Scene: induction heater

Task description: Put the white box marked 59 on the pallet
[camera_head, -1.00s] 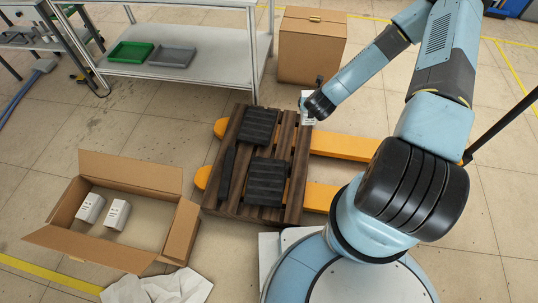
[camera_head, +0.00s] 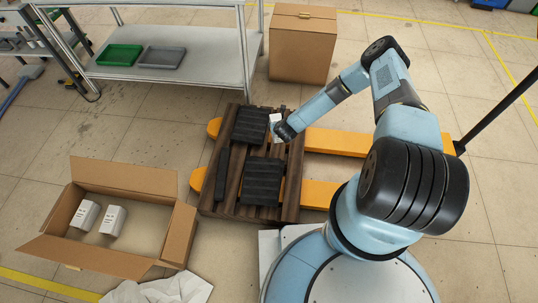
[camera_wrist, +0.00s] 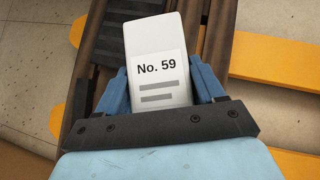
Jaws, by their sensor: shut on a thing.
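The white box marked No. 59 (camera_wrist: 158,50) is between the two blue fingers of my gripper (camera_wrist: 160,92) in the wrist view. My gripper is shut on it. In the head view the white box (camera_head: 275,120) is a small pale shape at the tip of my gripper (camera_head: 277,128), over the right part of the pallet. The pallet (camera_head: 233,188) is dark brown wood with black ribbed pads on it. I cannot tell whether the box touches the pallet or hangs above it.
An open cardboard box (camera_head: 125,183) at the left holds two white boxes (camera_head: 97,217). Orange forks (camera_head: 345,144) run under the pallet to the right. A closed carton (camera_head: 303,45) and a metal shelf table (camera_head: 195,70) stand behind. Black pads (camera_head: 262,182) cover part of the pallet.

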